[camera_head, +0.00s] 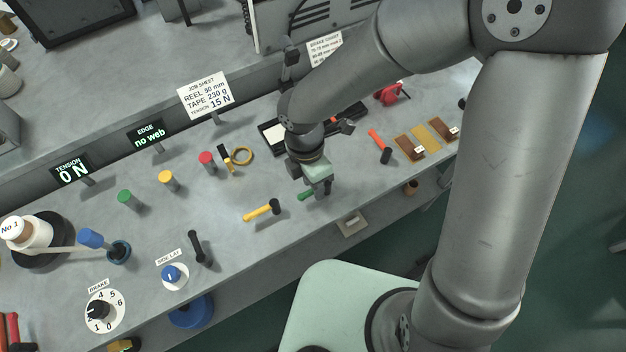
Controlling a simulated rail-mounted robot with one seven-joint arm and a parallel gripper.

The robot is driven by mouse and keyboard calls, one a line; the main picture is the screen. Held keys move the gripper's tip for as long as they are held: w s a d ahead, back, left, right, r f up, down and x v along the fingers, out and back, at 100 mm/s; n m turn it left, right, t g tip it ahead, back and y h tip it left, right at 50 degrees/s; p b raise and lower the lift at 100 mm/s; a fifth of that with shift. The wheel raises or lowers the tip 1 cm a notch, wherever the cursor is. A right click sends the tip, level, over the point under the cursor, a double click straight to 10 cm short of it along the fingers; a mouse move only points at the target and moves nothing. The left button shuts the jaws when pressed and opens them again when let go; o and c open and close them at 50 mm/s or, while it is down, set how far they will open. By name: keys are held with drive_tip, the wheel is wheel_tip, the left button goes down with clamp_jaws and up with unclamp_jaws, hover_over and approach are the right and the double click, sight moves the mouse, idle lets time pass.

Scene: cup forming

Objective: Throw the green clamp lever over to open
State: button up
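A small green handle (306,196), which looks like the clamp lever, shows low over the bench just left of my gripper's fingers. It points left, and its right part is hidden by the fingers. My gripper (322,191) points down at the bench near its front edge. Its fingers are beside or around the green handle; I cannot tell whether they touch it. The gap between the fingers is too small to judge. The clamp that the lever belongs to is not clearly visible.
Red (207,158), yellow (167,177) and green (125,197) capped posts stand at left. A black lever (197,246) stands nearer the front. Bare bench lies between them.

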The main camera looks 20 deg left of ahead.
wheel_tip(320, 180, up, 17)
drive_tip(key=w+a, duration=0.2)
drive_tip(key=shift+w+a, duration=0.15)
drive_tip(key=shift+a, duration=0.1)
idle(0.6)
drive_tip(key=s+d+m+t, duration=0.1)
drive_tip(key=s+d+m, duration=0.1)
drive_tip(key=d+m, duration=1.1)
drive_tip(key=s+d+f+m+t+y, duration=0.1)
drive_tip(key=s+d+m, duration=0.1)
drive_tip(key=d+m, duration=1.2)
drive_tip(key=shift+s+d+f+m+y, duration=0.2)
drive_tip(key=shift+d+f+m+y, duration=0.1)
drive_tip(key=shift+d, duration=0.05)
